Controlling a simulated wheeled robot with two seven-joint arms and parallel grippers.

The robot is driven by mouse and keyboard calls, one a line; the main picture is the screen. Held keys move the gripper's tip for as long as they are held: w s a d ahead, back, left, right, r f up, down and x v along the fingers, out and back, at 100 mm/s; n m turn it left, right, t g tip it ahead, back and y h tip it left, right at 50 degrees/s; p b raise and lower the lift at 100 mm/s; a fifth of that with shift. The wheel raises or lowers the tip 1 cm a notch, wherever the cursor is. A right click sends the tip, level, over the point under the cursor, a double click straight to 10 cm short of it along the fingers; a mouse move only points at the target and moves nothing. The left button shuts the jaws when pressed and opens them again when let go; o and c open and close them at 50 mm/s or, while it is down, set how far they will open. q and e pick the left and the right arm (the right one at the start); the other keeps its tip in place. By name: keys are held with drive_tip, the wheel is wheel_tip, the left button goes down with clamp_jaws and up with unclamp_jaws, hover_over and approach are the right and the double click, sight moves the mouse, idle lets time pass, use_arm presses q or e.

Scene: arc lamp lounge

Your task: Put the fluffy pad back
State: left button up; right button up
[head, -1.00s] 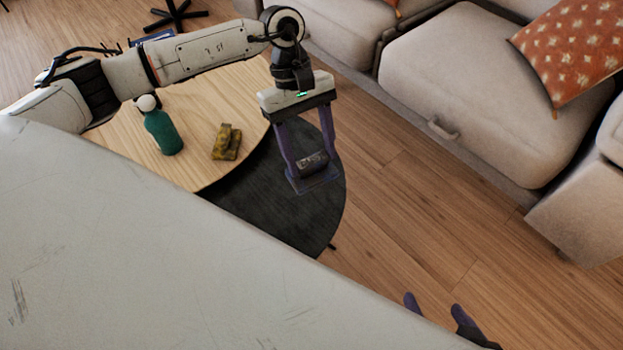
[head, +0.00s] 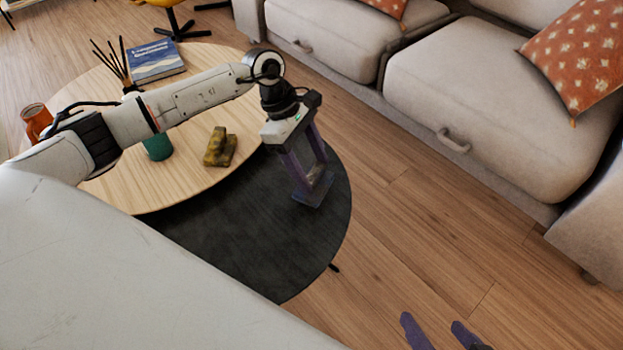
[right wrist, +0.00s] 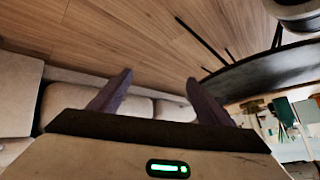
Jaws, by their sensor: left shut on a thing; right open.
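My left gripper (head: 314,190) hangs over the right part of the dark, lower round tabletop (head: 245,235) in the head view. It is shut on a small, dark purple-grey block, probably the fluffy pad (head: 312,193), at its fingertips. The fingers and shade hide most of its shape, and I cannot tell whether it touches the dark top. My right gripper (head: 437,331) is open and empty over the wood floor, at the bottom edge of the head view. Its two spread fingers also show in the right wrist view (right wrist: 158,85).
A beige sofa (head: 490,100) stands at the right. Floor between is clear.

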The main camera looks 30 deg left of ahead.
sight(309, 172)
use_arm(q)
wheel_tip(309, 172, down, 3)
drive_tip(key=shift+f+b, duration=0.15)
drive_tip(key=shift+b, duration=0.3)
use_arm(e)
drive_tip(key=shift+w+a+r+y, duration=0.15)
drive_tip(key=shift+a+r+y, duration=0.2)
drive_tip(key=shift+r, duration=0.15)
use_arm(q)
drive_tip(key=shift+f, duration=0.15)
use_arm(e)
drive_tip(key=shift+f, duration=0.1)
use_arm(q)
drive_tip(key=shift+f, duration=0.15)
drive_tip(key=o, duration=1)
use_arm(e)
drive_tip(key=shift+a, duration=0.1)
use_arm(q)
drive_tip(key=shift+o, duration=0.2)
